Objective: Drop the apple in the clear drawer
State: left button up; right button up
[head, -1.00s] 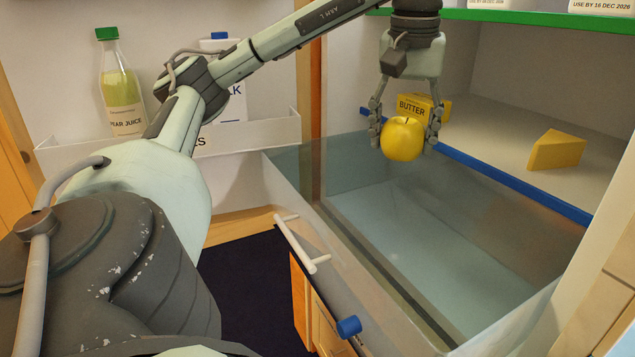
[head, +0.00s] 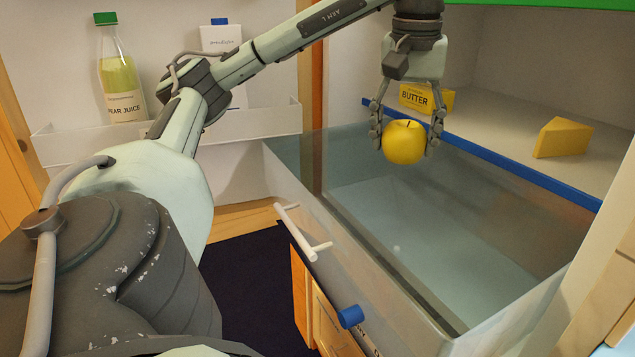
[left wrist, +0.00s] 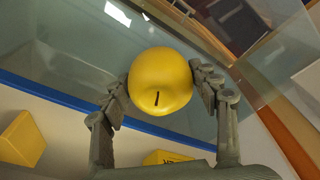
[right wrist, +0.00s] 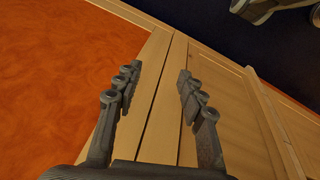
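The yellow apple (head: 404,142) is between the fingers of my left gripper (head: 406,135), in the air above the clear drawer (head: 400,290). In the left wrist view the apple (left wrist: 160,82) has finger pads of my left gripper (left wrist: 164,85) against both sides, and the drawer (left wrist: 70,50) shows beyond it. The drawer is pulled out and its visible floor looks empty. My right gripper (right wrist: 155,90) shows only in the right wrist view; its fingers are apart with nothing between them.
A butter pack (head: 425,98) and a cheese wedge (head: 562,139) lie on the blue-edged shelf behind the drawer. A green-edged shelf (head: 560,17) is above. A pear juice bottle (head: 122,80) and a carton (head: 222,80) stand in the door rack. The drawer handle (head: 300,232) faces front.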

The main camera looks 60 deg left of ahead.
pick_arm(q)
jog(key=o, duration=0.4)
jog(key=shift+s+d+r, duration=0.2)
jog(key=shift+s+r, duration=0.05)
jog(key=shift+r, duration=1.75)
jog(key=shift+s+d+r, duration=0.15)
jog(key=shift+s+r, duration=0.05)
jog(key=shift+r, duration=1.75)
jog(key=shift+s+d+r, duration=0.2)
jog(key=shift+s+r, duration=0.05)
jog(key=shift+r, duration=1.75)
